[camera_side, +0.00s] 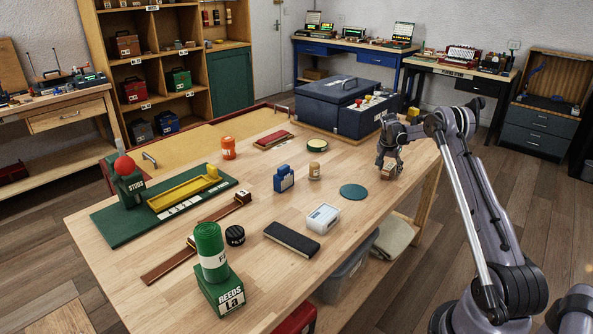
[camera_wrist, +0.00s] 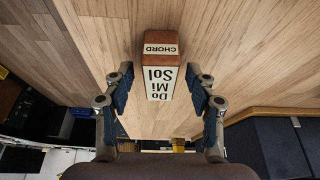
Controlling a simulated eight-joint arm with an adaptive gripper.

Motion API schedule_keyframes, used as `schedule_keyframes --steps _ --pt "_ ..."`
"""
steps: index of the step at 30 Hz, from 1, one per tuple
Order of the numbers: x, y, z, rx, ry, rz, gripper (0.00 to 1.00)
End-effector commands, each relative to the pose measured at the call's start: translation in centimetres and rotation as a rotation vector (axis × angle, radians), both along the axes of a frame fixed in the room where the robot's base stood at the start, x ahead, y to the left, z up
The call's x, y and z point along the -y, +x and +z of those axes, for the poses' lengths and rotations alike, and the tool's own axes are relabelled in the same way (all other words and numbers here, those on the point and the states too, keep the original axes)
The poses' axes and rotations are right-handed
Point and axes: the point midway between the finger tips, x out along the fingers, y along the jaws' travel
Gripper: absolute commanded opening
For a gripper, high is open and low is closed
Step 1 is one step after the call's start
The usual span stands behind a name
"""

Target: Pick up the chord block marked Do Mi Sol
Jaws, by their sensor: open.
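The chord block is a small brown block with white labels reading "CHORD" and "Do Mi Sol". It shows in the wrist view (camera_wrist: 159,84), and as a small brown shape near the table's right edge in the side view (camera_side: 389,172). My gripper (camera_side: 387,163) is over it, pointing down. In the wrist view my gripper (camera_wrist: 160,73) is open, with one finger on each side of the block and a visible gap on both sides. How deep the fingers reach beside the block cannot be told.
The wooden table (camera_side: 330,252) is bare around the block. A teal disc (camera_side: 353,191) lies to its left in the side view. A dark blue case (camera_side: 342,106) stands behind. A white box (camera_side: 322,218) and a dark eraser-like bar (camera_side: 292,240) lie nearer the front.

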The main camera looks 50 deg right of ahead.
Motion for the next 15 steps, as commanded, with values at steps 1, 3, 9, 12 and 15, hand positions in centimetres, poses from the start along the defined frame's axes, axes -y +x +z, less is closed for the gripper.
schedule_keyframes --steps 1,3,9,12,15 --pt "0.1 0.0 -0.21 0.0 0.0 0.0 0.57" --pt "0.12 0.0 -0.29 0.0 0.0 0.0 0.57" --pt "0.11 0.0 -0.27 0.0 0.0 0.0 0.45" --pt "0.1 0.0 -0.25 0.0 0.0 0.0 0.16" --pt "0.09 0.01 -0.25 0.0 0.0 0.0 0.0"
